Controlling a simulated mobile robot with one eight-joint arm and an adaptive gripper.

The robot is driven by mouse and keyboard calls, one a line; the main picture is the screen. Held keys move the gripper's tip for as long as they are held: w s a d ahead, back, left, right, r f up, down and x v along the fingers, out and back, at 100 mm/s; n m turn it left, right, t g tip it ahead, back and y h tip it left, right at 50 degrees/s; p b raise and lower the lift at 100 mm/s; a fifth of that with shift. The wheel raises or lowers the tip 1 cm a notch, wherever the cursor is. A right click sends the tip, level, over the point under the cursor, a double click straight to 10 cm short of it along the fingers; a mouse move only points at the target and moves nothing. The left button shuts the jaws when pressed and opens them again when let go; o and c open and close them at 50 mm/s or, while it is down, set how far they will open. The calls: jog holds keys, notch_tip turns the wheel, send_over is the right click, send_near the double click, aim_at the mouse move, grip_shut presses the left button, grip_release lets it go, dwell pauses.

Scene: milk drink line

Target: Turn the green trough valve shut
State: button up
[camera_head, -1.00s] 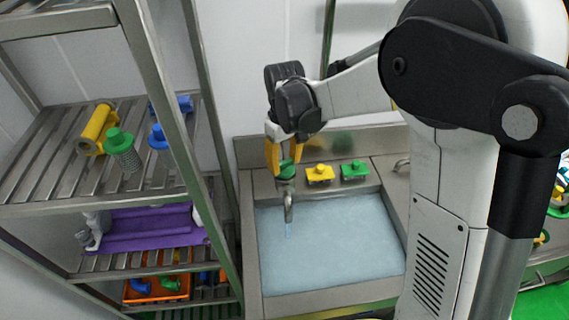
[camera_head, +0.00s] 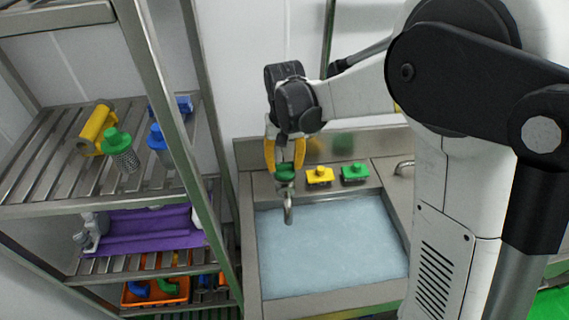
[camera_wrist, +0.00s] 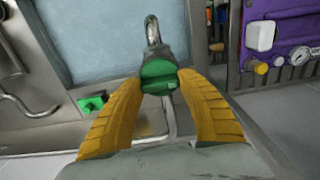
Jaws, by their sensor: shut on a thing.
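The green trough valve (camera_head: 285,173) is a round green knob at the base of the steel spout (camera_head: 288,208), on the back ledge of the trough (camera_head: 330,245). My gripper (camera_head: 284,163) is above it with its yellow fingers on the knob. In the wrist view, both fingers of my gripper (camera_wrist: 160,90) close on the two sides of the green valve (camera_wrist: 157,74). The spout (camera_wrist: 152,32) points away over the water. No stream shows below the spout's mouth now.
A yellow knob (camera_head: 319,175) and another green knob (camera_head: 355,172) sit on the ledge to the right. A second tap (camera_head: 403,166) is further right. A steel rack (camera_head: 60,205) with parts stands left of the trough. A wall is behind.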

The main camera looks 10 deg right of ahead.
aim_at(285, 163)
dwell(0.3)
jog(key=o, duration=1.2)
notch_tip(285, 163, up, 12)
